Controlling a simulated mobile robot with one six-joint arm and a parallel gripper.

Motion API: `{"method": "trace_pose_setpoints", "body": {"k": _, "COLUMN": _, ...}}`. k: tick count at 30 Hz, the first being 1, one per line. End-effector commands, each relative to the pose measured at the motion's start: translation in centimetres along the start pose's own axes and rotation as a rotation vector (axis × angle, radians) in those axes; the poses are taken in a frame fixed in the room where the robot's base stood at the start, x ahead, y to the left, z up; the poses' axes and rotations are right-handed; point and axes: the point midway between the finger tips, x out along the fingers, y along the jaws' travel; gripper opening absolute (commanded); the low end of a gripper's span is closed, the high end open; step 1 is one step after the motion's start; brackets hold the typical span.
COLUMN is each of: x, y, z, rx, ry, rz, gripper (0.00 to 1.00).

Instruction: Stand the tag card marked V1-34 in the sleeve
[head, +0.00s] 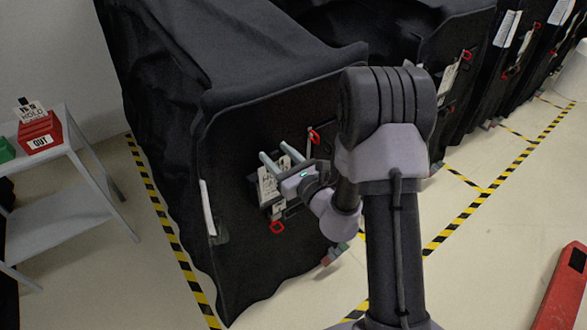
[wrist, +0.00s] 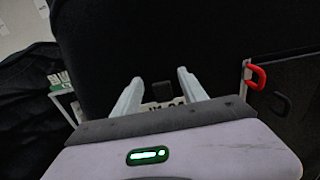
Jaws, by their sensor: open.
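A white tag card (head: 268,186) with dark print stands upright at a dark holder on the front panel of the nearest black-covered cart (head: 236,170). In the wrist view a strip of a card (wrist: 163,104) shows between my fingers; its print seems to begin V1-3, and the rest is hidden by my gripper body. My gripper (head: 275,154) is open at this card, with its two pale fingers apart. In the wrist view my gripper (wrist: 160,77) has a small dark block (wrist: 162,90) between the fingertips. I cannot tell how deep the card sits in the holder.
Red clips hang on the panel, one above (head: 314,136) and one below (head: 277,227). A clear pocket with a white sheet (head: 207,207) is at the panel's left edge. More covered carts stand right.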

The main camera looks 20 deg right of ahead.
Motion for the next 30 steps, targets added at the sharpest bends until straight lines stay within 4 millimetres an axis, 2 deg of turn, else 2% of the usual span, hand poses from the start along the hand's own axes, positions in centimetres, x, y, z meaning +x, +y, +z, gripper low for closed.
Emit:
{"method": "trace_pose_setpoints", "body": {"k": 9, "x": -10.2, "y": -0.2, "z": 0.0, "rx": 0.006, "ry": 0.002, "rz": -0.01, "gripper": 0.5}}
{"method": "trace_pose_setpoints", "body": {"k": 12, "x": -11.6, "y": -0.1, "z": 1.1, "rx": 0.007, "ry": 0.007, "rz": -0.002, "gripper": 0.5}}
{"method": "trace_pose_setpoints", "body": {"k": 19, "x": -14.9, "y": -0.2, "z": 0.4, "rx": 0.005, "ry": 0.004, "rz": -0.007, "gripper": 0.5}}
{"method": "trace_pose_setpoints", "body": {"k": 23, "x": -15.7, "y": 0.0, "z": 0.1, "rx": 0.003, "ry": 0.0, "rz": -0.003, "gripper": 0.5}}
{"method": "trace_pose_setpoints", "body": {"k": 30, "x": -15.7, "y": 0.0, "z": 0.0, "rx": 0.002, "ry": 0.0, "rz": -0.002, "gripper": 0.5}}
